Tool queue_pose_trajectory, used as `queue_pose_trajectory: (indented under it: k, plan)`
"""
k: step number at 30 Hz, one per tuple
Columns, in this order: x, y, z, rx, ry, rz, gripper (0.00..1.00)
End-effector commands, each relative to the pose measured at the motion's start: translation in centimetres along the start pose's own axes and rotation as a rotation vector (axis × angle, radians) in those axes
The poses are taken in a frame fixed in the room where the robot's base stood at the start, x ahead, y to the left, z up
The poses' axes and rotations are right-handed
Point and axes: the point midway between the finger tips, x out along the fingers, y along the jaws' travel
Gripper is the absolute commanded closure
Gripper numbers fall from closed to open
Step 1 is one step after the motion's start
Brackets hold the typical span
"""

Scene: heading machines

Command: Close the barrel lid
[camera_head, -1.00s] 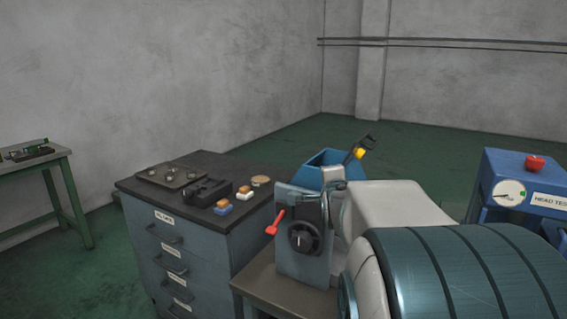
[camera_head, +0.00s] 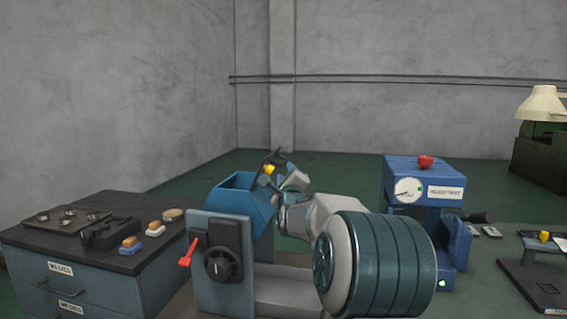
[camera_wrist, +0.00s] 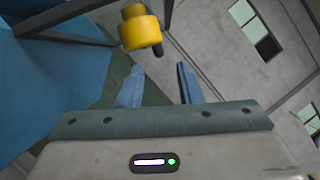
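The blue barrel (camera_head: 238,202) stands behind a grey-blue control panel, with its top open. Its lid is raised, with a dark frame and a yellow knob (camera_head: 268,169) at the right of the opening. My gripper (camera_head: 290,180) is just right of the knob and small in the head view. In the wrist view, its fingers (camera_wrist: 158,84) are spread with nothing between them. The yellow knob (camera_wrist: 142,32) is beyond and slightly left of the fingertips, apart from them. The blue barrel wall (camera_wrist: 60,75) fills the left side there. Part of the lid is hidden or cut off.
The control panel (camera_head: 218,262) has a red lever (camera_head: 188,252) and black dial. A drawer cabinet (camera_head: 90,262) with small parts stands at left. A blue head tester (camera_head: 422,180) with a red button stands right of my arm. A dark stand (camera_head: 545,275) is farther right.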

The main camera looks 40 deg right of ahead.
Motion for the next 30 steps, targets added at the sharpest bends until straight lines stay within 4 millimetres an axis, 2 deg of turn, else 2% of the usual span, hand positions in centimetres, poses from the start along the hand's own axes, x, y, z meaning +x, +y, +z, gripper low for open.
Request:
queue_pose_trajectory:
  k: [6,13,19,28,29,30]
  plan:
    - [3.7,-0.1,0.1,0.003,0.0,0.001,0.67]
    - [6.6,0.0,0.1,0.001,0.0,0.002,0.67]
    - [7.6,0.1,0.0,-0.001,0.001,0.001,0.67]
    - [7.8,0.1,0.0,-0.002,0.001,0.001,0.67]
    - [7.7,0.1,0.0,-0.002,0.001,0.001,0.73]
    - [7.7,0.1,0.0,-0.002,0.001,0.001,0.84]
